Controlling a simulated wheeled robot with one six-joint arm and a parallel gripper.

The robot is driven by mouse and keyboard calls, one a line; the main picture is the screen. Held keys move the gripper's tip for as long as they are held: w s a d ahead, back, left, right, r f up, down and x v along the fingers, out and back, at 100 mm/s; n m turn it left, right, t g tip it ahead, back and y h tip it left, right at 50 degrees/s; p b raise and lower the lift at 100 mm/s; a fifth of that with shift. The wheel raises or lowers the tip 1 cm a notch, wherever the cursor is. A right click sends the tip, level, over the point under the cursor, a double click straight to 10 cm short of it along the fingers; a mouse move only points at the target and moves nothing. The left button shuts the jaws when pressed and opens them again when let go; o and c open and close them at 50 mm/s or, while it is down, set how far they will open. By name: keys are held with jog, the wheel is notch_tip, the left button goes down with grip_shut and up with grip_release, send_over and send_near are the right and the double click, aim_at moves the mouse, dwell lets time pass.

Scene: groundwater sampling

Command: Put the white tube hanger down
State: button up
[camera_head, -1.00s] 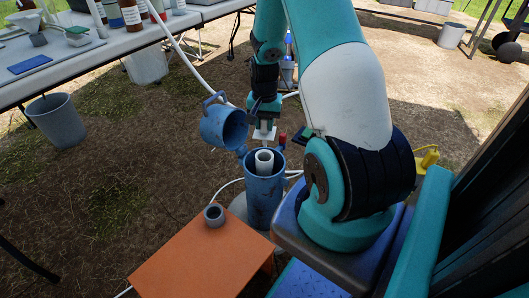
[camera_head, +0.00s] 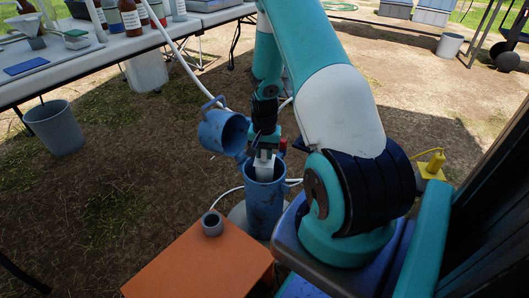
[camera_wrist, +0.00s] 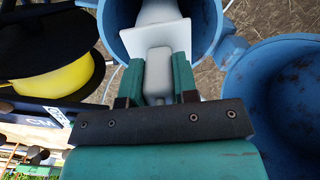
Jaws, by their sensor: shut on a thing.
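My gripper (camera_head: 265,153) is over the mouth of the upright blue casing (camera_head: 264,208). It is shut on the white tube hanger (camera_head: 264,164). In the wrist view the two green fingers (camera_wrist: 161,85) clasp the hanger's pale block, and its flat white plate (camera_wrist: 115,40) spreads beyond them. The plate is over the casing's opening, beside the blue rim (camera_wrist: 218,30). A pale tube (camera_wrist: 153,10) shows inside the casing. Whether the plate rests on the tube or is just above it, I cannot tell.
The casing's blue cap (camera_head: 222,132) hangs open to the left, close to my gripper. An orange table (camera_head: 190,265) with a small grey cup (camera_head: 212,223) stands in front. A black reel with a yellow core (camera_wrist: 50,68) is left in the wrist view.

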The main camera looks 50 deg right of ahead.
jog(key=o, duration=0.9)
jog(key=shift+o, duration=0.2)
notch_tip(320, 180, up, 12)
jog(key=p, duration=0.5)
jog(key=w+a+r+n+t+y, duration=0.1)
jog(key=a+r+n, duration=0.4)
jog(key=a, duration=0.5)
jog(key=w+a+r+n+y, duration=0.1)
jog(key=a+r+n, duration=0.2)
jog(key=a+r, duration=0.55)
jog(key=s+a+r+n, duration=0.3)
jog(key=s+a+n, duration=0.1)
jog(key=s+a, duration=0.1)
jog(key=s+a+r+n+y, duration=0.1)
jog(key=s+a+r+n, duration=0.2)
jog(key=s+a, duration=0.3)
jog(key=s+a+r+n+g+y, duration=0.1)
jog(key=s+a+r+n, duration=0.2)
jog(key=s+a, duration=0.3)
jog(key=a+n, duration=0.1)
jog(key=a, duration=0.2)
jog(key=shift+s+r+n, duration=0.15)
jog(key=shift+r+n, duration=0.25)
